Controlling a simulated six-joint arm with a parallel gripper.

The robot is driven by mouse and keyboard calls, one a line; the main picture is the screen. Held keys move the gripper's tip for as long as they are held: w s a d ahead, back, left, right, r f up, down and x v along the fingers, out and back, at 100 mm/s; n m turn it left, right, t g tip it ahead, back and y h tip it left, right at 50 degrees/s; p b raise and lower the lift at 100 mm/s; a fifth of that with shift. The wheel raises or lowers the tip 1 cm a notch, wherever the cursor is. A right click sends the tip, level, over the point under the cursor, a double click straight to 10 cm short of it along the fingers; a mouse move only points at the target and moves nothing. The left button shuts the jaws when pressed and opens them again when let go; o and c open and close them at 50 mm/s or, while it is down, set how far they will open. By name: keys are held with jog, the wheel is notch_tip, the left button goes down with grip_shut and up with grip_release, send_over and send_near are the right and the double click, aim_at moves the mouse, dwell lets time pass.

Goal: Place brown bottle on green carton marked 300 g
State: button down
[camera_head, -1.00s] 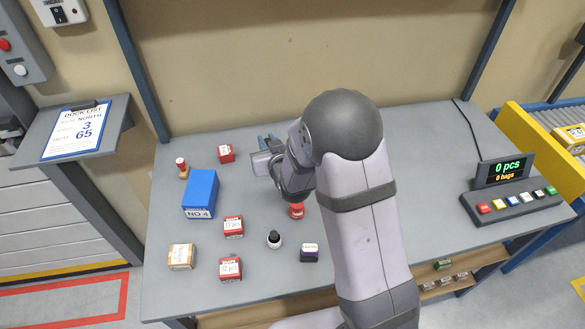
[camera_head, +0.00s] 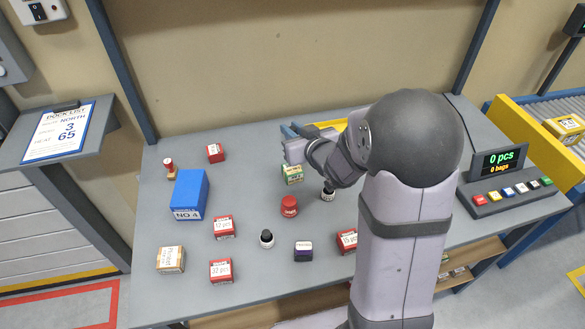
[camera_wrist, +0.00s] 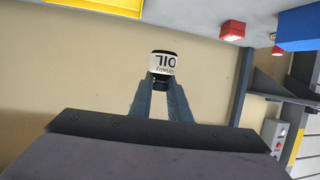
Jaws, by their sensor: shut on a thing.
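My gripper (camera_wrist: 160,88) is shut on a small bottle (camera_wrist: 163,63) with dark ends and a white label reading OIL; its brown colour is hard to confirm. In the head view my gripper (camera_head: 289,132) is over the back of the table, and the held bottle cannot be made out there. A green carton (camera_head: 292,175) with a pale label stands on the table, nearer the front than the gripper and apart from it. Its marking is too small to read.
A dark bottle (camera_head: 328,193) stands right of the carton, close to my arm. A red jar (camera_head: 289,206) is in front. A blue box (camera_head: 188,194), several red cartons and a yellow-edged thing (camera_head: 327,125) behind my arm are also on the table.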

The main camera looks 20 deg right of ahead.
send_over(293, 173)
jog(key=w, duration=0.2)
jog(key=shift+d+f, duration=0.15)
jog(key=shift+f, duration=2.7)
jog(key=shift+f, duration=2.05)
jog(key=shift+f, duration=0.15)
jog(key=c, duration=2.1)
grip_release()
jog(key=shift+f, duration=0.1)
jog(key=o, duration=0.4)
jog(key=shift+o, duration=0.2)
